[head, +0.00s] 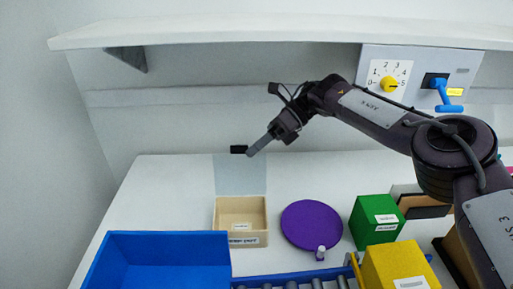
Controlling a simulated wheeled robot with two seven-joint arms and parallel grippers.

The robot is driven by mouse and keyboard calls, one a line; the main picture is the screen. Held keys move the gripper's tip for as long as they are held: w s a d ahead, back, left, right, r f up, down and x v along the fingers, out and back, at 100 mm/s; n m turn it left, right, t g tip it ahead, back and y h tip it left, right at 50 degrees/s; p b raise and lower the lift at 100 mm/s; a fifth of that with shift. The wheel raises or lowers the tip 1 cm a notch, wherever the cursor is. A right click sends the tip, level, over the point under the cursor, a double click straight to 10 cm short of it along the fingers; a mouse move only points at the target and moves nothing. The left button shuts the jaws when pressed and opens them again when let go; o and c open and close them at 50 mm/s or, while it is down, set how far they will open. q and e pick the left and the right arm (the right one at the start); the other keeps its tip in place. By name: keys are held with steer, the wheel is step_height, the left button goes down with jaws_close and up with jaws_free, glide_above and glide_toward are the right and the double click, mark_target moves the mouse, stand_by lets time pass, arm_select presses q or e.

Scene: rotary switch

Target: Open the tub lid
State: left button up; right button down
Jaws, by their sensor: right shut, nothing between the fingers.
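The beige tub (258,207) stands on the white table left of centre, with labels on its front, and I can see into its open top. A pale grey panel (240,174), which looks like its lid, rises or lies directly behind the tub's back edge; I cannot tell its exact tilt. My right gripper (246,150) is shut and empty, at the upper edge of the panel in the picture; I cannot tell whether they touch. My left gripper is not in view.
A blue bin (160,240) is at front left. A purple disc (311,224), green box (376,220) and yellow box (397,265) stand to the right. A shelf (250,32) overhangs the back; a dial panel (418,80) is at upper right. The table's back left is clear.

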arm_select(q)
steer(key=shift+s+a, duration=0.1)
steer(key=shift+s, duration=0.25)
arm_select(e)
steer(key=shift+r, duration=0.1)
